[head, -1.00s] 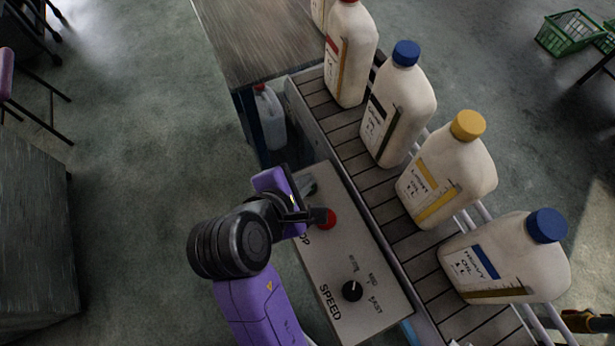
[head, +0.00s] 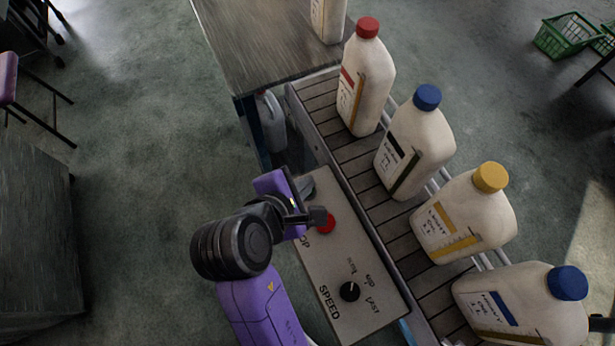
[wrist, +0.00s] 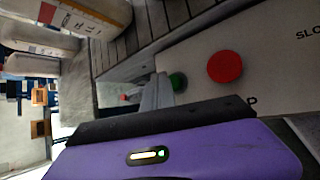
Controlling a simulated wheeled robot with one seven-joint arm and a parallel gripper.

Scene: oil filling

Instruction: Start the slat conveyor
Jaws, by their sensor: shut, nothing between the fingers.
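The slat conveyor (head: 345,150) runs diagonally down the right side of the head view, carrying several white oil bottles. Its control panel (head: 365,320) lies alongside, with a red STOP button (head: 325,224) and a black SPEED knob (head: 349,291). In the wrist view the red button (wrist: 225,67) is clear, and a green button (wrist: 178,82) shows beside a grey upright piece (wrist: 157,93). In the head view my arm hides the green button. My gripper (head: 320,217) is shut and empty, above the panel close to the red button; contact cannot be told.
A metal table (head: 260,40) adjoins the conveyor's far end, with another bottle (head: 327,18) at its edge. A pale jug (head: 271,122) stands below, beside the conveyor. Green baskets (head: 568,35) are at the upper right. The floor left of my arm is open.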

